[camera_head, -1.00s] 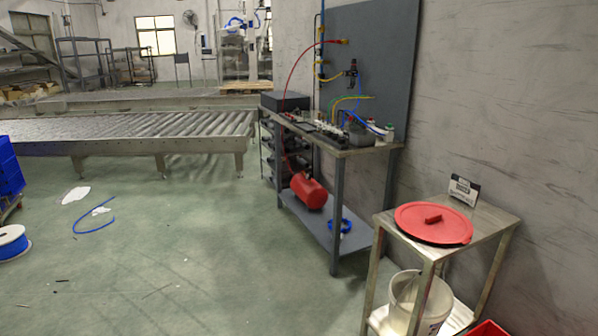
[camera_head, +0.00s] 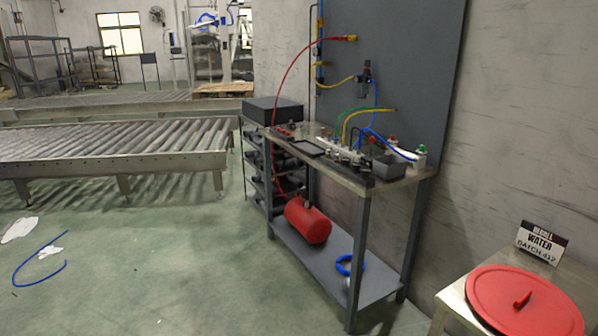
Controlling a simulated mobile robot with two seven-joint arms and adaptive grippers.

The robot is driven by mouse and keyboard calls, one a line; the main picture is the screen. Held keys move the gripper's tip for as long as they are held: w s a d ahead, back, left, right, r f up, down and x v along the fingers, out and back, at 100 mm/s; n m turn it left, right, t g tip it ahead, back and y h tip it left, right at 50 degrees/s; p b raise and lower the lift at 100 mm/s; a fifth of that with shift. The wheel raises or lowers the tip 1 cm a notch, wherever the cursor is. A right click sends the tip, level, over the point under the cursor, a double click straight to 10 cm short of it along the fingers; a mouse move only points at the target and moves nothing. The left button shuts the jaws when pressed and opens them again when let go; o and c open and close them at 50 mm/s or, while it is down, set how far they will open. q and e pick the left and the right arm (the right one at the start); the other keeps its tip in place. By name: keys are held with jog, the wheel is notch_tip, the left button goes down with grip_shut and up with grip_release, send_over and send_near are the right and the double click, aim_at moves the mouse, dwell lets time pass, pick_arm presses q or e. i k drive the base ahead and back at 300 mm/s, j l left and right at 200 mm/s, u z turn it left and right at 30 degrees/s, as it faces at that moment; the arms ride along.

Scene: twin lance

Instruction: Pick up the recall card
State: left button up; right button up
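The recall card (camera_head: 541,243) is a small black and white sign with lettering that includes "WATER" and "BATCH". It stands upright, leaning slightly back, at the rear of a small metal table (camera_head: 452,301) at the lower right, close to the wall. A round red lid (camera_head: 490,297) with a bar handle lies on the same table in front of the card. Neither of my grippers is in view.
A workbench (camera_head: 398,188) with hoses, bottles and fittings stands left of the small table against the wall. A red tank (camera_head: 307,221) lies on its lower shelf. A roller conveyor (camera_head: 120,165) runs behind at left. Open green floor lies at front left, with a blue hose (camera_head: 38,258) on it.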

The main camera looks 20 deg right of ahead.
aim_at(548, 247)
jog(key=i+j+z, duration=0.1)
jog(key=i+z, duration=0.15)
jog(key=i, duration=1.45)
jog(key=i+z, duration=0.45)
jog(key=i+j+z, duration=0.1)
jog(key=i+z, duration=0.4)
jog(key=i+j+z, duration=0.45)
jog(key=i+l+z, duration=0.1)
jog(key=z, duration=1.9)
